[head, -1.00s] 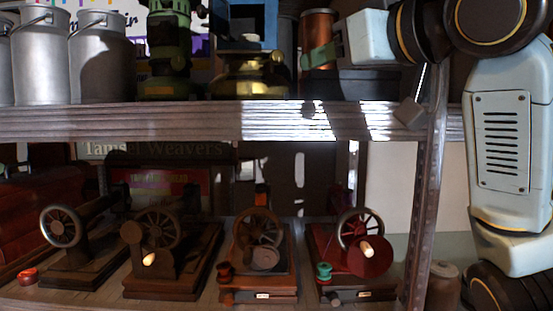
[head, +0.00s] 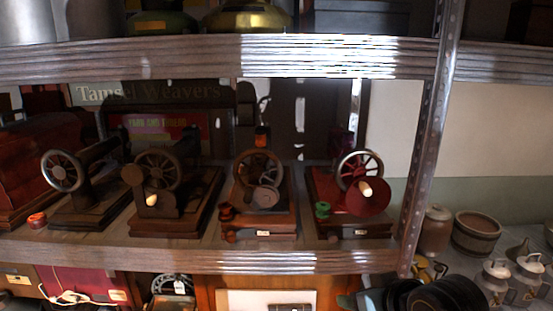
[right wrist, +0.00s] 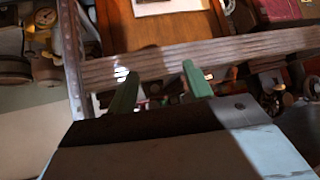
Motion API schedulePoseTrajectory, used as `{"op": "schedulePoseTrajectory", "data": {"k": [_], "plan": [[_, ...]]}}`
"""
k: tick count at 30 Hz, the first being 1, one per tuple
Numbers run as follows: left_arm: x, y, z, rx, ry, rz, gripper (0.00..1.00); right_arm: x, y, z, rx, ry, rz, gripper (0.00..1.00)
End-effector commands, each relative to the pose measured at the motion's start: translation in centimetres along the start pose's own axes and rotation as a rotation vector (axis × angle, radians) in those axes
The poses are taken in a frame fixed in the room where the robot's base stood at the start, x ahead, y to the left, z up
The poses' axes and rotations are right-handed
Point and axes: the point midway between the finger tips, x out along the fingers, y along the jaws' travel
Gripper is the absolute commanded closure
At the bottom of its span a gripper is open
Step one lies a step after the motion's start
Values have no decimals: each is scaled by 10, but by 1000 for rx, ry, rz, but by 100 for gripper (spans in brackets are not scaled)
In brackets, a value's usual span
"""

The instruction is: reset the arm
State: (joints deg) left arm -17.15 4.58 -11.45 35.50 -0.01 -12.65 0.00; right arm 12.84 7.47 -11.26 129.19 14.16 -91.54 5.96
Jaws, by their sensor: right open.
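My right gripper (right wrist: 160,70) shows in the right wrist view with its two green fingers apart and nothing between them. The wooden front edge of a shelf (right wrist: 240,47) lies behind the fingers in that view. In the head view, part of my right arm (head: 435,298) shows at the bottom edge, right of centre, in front of the lower shelves. The rest of that arm is out of the picture. My left gripper and left arm are in neither view.
Several old sewing machines (head: 259,188) stand on the middle shelf (head: 190,259). A metal shelf post (head: 428,150) rises on the right. A wooden tub (head: 477,233) and small metal cans (head: 494,278) stand beyond it. A brass pot (head: 248,17) is on the upper shelf.

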Motion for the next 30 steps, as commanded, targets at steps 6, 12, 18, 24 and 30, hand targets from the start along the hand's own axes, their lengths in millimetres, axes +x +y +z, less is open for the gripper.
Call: {"op": "schedulePoseTrajectory", "data": {"k": [6,12,18,24,30], "plan": [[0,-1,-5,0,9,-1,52,-3,5,132,39,-210,59,49],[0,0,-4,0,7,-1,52,-26,6,216,49,-358,104,49],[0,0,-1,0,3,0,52,-53,5,272,50,-470,136,49],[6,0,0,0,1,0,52,-48,6,314,46,-537,152,49],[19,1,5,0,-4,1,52,3,11,357,46,-559,146,49]]}}
